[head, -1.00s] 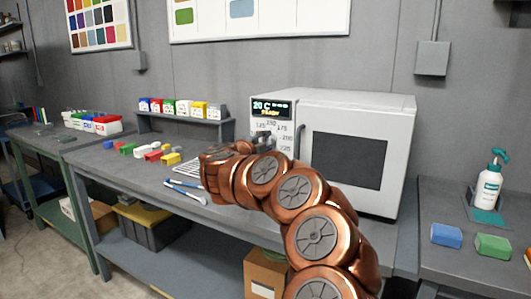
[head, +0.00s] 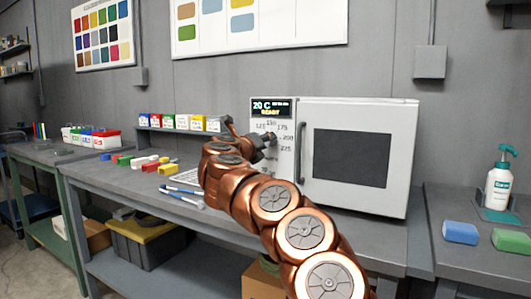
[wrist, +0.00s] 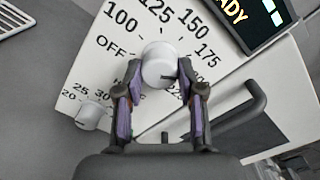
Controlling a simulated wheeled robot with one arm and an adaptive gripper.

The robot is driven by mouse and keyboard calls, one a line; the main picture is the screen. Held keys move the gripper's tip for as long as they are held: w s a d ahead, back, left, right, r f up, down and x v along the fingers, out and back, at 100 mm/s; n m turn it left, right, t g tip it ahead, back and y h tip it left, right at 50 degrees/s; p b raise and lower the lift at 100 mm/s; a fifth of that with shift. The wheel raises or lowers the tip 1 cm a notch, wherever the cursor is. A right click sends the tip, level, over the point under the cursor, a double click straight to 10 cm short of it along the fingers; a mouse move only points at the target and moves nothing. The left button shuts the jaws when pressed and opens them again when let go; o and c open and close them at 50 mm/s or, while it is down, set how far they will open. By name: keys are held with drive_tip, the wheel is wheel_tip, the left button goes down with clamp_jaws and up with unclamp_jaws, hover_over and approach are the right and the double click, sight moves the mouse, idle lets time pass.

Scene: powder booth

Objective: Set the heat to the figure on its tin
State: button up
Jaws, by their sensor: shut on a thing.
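The oven (head: 408,150) is white with a dark window; its display (head: 272,107) reads 20 C and READY. In the wrist view, my gripper (wrist: 160,82) has its two fingers on either side of the white heat knob (wrist: 158,62), shut on it. The dial around it shows OFF, 100, 125, 150, 175 and 225. The knob's dark mark points to the lower right, towards the 200 region, which a finger partly covers. In the head view my gripper (head: 264,139) is at the oven's panel. Several coloured tins (head: 182,122) stand on a small shelf; their figures are too small to read.
A second, smaller knob (wrist: 92,115) sits below the heat knob. The oven handle (wrist: 240,103) stands out on the right. Coloured blocks (head: 150,162) and blue-and-white tools (head: 183,194) lie on the bench. A spray bottle (head: 497,185) stands on the right.

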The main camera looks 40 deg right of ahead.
drive_tip(key=shift+w+f+m+b, duration=0.1)
drive_tip(key=shift+m+b, duration=4.05)
drive_tip(key=shift+m, duration=2.25)
drive_tip(key=shift+a, duration=0.1)
drive_tip(key=o, duration=1.2)
drive_tip(key=shift+c, duration=0.2)
drive_tip(key=shift+a+f, duration=0.1)
drive_tip(key=shift+f, duration=0.15)
drive_tip(key=shift+a, duration=0.1)
